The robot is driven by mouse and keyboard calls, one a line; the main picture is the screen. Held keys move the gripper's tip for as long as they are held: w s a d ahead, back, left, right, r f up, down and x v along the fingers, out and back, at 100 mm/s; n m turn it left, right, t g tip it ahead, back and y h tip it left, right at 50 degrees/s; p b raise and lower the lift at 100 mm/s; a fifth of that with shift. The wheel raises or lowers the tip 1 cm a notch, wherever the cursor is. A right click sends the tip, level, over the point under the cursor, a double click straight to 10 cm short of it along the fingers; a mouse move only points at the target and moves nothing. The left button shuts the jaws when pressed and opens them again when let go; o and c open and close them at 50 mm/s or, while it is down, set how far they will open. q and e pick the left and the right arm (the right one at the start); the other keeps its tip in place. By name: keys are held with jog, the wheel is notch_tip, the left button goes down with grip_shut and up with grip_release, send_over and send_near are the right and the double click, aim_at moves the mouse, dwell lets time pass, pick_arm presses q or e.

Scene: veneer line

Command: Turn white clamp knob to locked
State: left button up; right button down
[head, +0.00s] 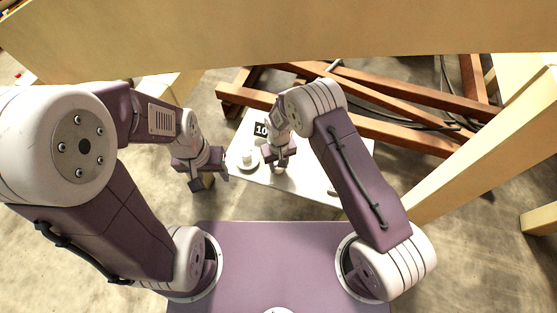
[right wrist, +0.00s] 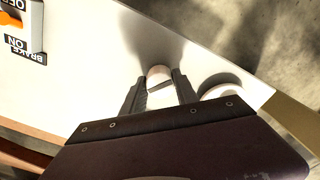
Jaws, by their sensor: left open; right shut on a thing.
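The white clamp knob (right wrist: 159,73) is between the fingers of my right gripper (right wrist: 158,88) in the right wrist view. The gripper is shut on it, and the fingers hide its sides. Its turned position cannot be told. In the head view my right gripper (head: 280,165) is over the white panel (head: 300,186) and mostly hides the knob. My left gripper (head: 222,170) is open and empty, off the panel's left edge.
Another white round part (head: 248,160) stands on the panel left of my right gripper. An orange switch (right wrist: 12,20) with OFF, ON and BRAKE labels is at the upper left in the wrist view. Reddish-brown beams (head: 400,90) lie behind; a pale beam (head: 280,40) crosses above.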

jog(key=m+p, duration=0.3)
jog(key=m, duration=0.2)
jog(key=shift+r+m, duration=0.1)
jog(key=shift+m, duration=0.2)
jog(key=shift+m+p, duration=0.9)
jog(key=shift+m, duration=1.4)
jog(key=c, duration=0.9)
grip_release()
jog(key=shift+c, duration=0.2)
